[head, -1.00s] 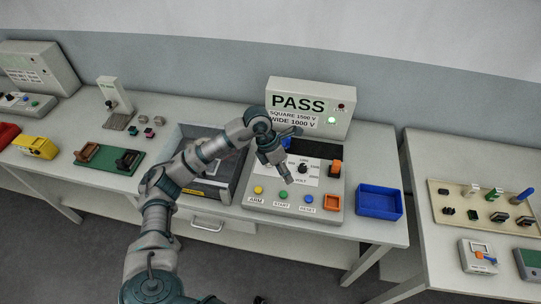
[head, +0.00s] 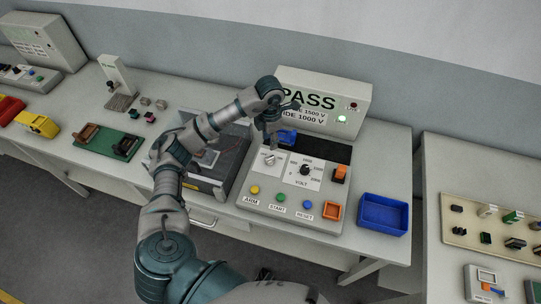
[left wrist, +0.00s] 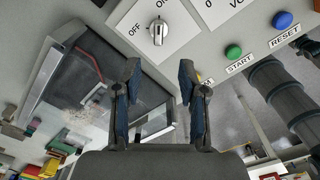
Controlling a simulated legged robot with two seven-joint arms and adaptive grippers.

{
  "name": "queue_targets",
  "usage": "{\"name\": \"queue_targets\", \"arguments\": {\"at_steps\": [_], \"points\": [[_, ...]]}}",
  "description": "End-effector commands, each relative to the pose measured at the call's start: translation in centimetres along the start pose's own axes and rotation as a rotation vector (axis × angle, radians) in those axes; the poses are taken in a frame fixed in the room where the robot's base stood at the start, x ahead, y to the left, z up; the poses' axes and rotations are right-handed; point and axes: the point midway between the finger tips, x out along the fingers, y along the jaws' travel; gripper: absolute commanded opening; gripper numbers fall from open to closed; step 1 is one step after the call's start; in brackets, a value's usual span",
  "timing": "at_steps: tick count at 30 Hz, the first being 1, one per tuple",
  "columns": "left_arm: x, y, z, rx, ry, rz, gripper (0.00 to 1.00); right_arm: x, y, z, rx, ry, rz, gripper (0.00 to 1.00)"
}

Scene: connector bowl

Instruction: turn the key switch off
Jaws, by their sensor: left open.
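The key switch (head: 269,159) is a small silvery knob on a white plate at the left of the console's top. In the left wrist view the key switch (left wrist: 158,30) shows beside the printed words OFF and ON; I cannot tell surely which word it points to. My left gripper (head: 272,136) is above and just behind the switch in the head view, apart from it. In the left wrist view my left gripper (left wrist: 160,76) has its two dark fingers spread with nothing between them, and the switch lies beyond the tips. My right gripper is not in view.
The console has a VOLT dial (head: 305,170), a yellow ARM button (head: 255,190), a green START button (head: 280,198) and a blue RESET button (head: 308,205). The PASS display (head: 352,100) stands behind. A clear-lidded box (head: 205,165) is left; a blue bin (head: 384,214) is right.

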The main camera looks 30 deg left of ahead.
Motion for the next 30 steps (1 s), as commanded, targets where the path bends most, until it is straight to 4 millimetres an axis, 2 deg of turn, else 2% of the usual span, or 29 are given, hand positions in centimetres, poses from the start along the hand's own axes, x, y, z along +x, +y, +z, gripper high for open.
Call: {"name": "queue_targets", "arguments": {"at_steps": [1, 6, 13, 18, 27, 30], "points": [[1.4, 0.1, -0.1, -0.002, 0.005, -0.003, 0.42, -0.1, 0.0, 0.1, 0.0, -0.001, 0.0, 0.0], [5.4, 0.1, -0.1, -0.002, 0.003, -0.004, 0.42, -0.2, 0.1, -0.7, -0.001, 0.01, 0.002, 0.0], [9.4, 0.1, -0.1, -0.001, 0.002, -0.003, 0.42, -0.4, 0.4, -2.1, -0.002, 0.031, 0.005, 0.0], [10.7, 0.0, 0.0, -0.001, 0.0, -0.002, 0.42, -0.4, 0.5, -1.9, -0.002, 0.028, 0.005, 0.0], [10.9, 0.0, 0.0, 0.0, -0.001, -0.001, 0.42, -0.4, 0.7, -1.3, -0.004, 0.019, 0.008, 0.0], [10.9, 0.1, 0.0, -0.001, -0.001, -0.001, 0.17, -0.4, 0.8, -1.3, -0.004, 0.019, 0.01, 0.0]]}}
